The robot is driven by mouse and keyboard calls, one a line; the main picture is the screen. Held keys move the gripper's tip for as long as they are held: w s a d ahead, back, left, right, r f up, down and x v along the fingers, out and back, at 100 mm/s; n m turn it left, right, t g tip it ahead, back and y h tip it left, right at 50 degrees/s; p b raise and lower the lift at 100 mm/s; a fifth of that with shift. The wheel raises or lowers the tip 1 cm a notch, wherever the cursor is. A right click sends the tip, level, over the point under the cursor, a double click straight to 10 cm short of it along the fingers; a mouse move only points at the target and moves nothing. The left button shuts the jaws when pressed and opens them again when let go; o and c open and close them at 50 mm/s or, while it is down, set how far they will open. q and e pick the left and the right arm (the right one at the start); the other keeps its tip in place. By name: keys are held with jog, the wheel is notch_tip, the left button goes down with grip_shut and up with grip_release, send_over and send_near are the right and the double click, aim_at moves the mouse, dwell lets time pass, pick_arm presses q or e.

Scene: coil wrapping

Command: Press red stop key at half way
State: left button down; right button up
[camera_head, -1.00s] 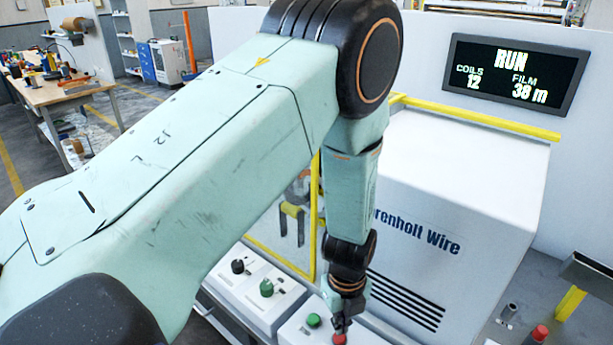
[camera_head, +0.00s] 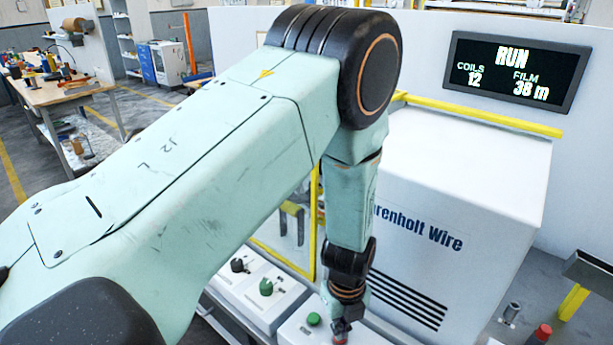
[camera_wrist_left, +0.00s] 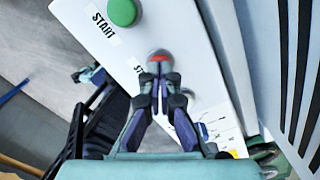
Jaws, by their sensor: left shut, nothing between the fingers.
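The red stop key (camera_wrist_left: 160,55) shows in the left wrist view right at the tips of my left gripper (camera_wrist_left: 158,70), on a white panel (camera_wrist_left: 110,45). In the head view the key (camera_head: 340,340) is a small red spot at the bottom edge, mostly covered by my left gripper (camera_head: 342,327). My left gripper is shut and empty, pointing down at the key. I cannot tell whether it touches the key. The green start key (camera_wrist_left: 123,11) sits beside it, also in the head view (camera_head: 314,319). The screen (camera_head: 515,76) reads RUN, COILS 12, FILM 38 m. My right gripper is not in view.
A white machine housing (camera_head: 450,190) marked "renholt Wire" stands behind my left gripper. A yellow rail (camera_head: 480,118) runs above it. Another panel with a black knob (camera_head: 238,265) and a green knob (camera_head: 266,286) lies to the left. A red-topped object (camera_head: 542,333) stands at the lower right.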

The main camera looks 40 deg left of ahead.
pick_arm(q)
jog(key=shift+f, duration=0.25)
jog(key=shift+r, duration=0.15)
notch_tip(320, 180, up, 6)
jog(key=p, duration=0.5)
jog(key=shift+p, duration=0.3)
